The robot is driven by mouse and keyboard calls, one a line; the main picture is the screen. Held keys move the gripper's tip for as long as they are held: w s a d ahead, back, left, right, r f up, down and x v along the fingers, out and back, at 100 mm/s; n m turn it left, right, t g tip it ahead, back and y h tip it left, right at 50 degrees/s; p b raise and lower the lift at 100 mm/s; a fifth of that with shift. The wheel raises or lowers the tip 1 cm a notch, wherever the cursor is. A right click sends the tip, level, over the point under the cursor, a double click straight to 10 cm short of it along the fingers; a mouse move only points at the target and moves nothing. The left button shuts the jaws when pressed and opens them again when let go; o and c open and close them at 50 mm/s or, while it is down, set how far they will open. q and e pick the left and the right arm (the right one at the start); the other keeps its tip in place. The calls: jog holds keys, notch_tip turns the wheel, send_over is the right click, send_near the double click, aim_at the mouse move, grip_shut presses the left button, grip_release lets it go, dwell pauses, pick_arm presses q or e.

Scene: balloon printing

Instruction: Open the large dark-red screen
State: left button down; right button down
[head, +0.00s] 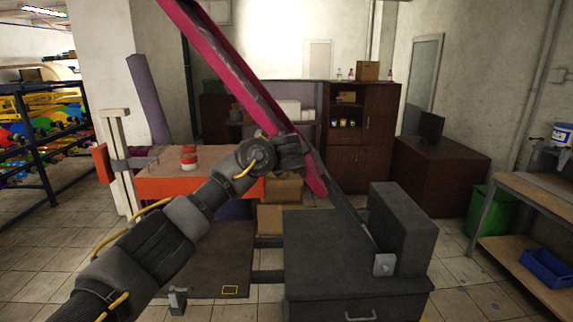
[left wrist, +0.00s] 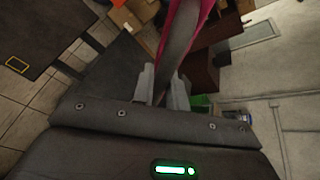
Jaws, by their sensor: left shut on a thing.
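The large dark-red screen (head: 225,62) is raised and steeply tilted, running from the top of the head view down to the right, above the dark grey machine (head: 320,250). My left gripper (head: 302,148) is at the lower part of the screen, its fingertips largely hidden in the head view. In the left wrist view, the two fingers of my left gripper (left wrist: 163,90) are closed on the edge of the screen (left wrist: 182,30), which rises between them. My right gripper is not in view.
An orange table (head: 160,187) with red and white cans stands behind on the left. Cardboard boxes (head: 283,190) are behind the machine. A wooden workbench (head: 530,205) with a blue tray (head: 546,268) stands at the right. Tiled floor is free between.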

pick_arm(q)
jog(key=shift+d, duration=0.3)
jog(key=c, duration=1.6)
grip_release()
jog(key=shift+c, duration=0.2)
jog(key=shift+o, duration=1.2)
jog(key=shift+w+d, duration=0.1)
jog(key=b+v, duration=0.4)
jog(key=v, duration=0.6)
jog(key=shift+s+r, duration=0.25)
jog(key=shift+s, duration=0.05)
